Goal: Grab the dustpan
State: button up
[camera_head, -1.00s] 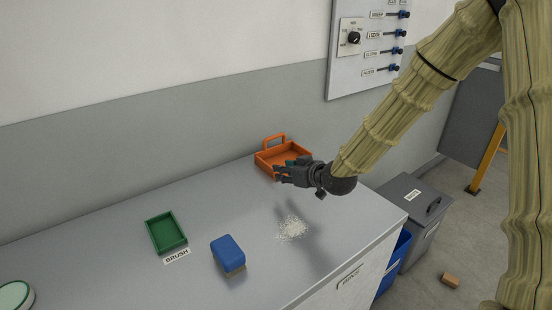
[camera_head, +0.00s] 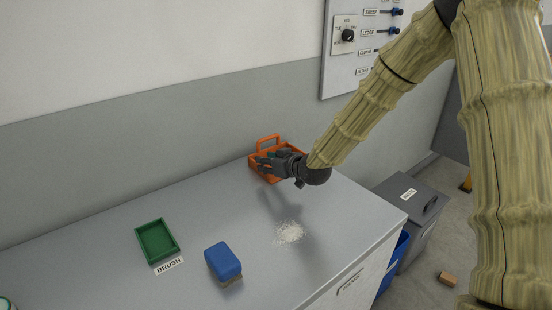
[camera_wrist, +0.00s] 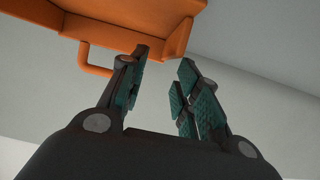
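The orange dustpan (camera_head: 268,143) sits at the back of the grey counter by the wall, with its loop handle standing up at its far side. In the wrist view the dustpan (camera_wrist: 130,22) fills the top, and its handle (camera_wrist: 97,70) shows left of the fingers. My gripper (camera_head: 264,160) is in front of the dustpan in the head view and hides part of it. In the wrist view my gripper (camera_wrist: 160,75) has its two teal-padded fingers apart with nothing between them. I cannot tell whether a finger touches the dustpan.
White crumbs (camera_head: 289,233) lie on the counter (camera_head: 200,206). A blue brush (camera_head: 223,261) and a green tray (camera_head: 157,241) with a "BRUSH" label (camera_head: 169,266) are to the left. A switch panel (camera_head: 362,45) hangs on the wall. A grey bin (camera_head: 405,200) stands beyond the counter's right end.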

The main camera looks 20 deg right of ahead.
jog(key=shift+a+p+x, duration=0.2)
jog(key=shift+p+x, duration=0.05)
jog(key=shift+x, duration=1)
jog(key=shift+a+p+x, duration=0.15)
jog(key=shift+p+x, duration=0.1)
jog(key=shift+x, duration=1)
jog(key=shift+s+f, duration=0.1)
jog(key=shift+s, duration=0.15)
grip_shut()
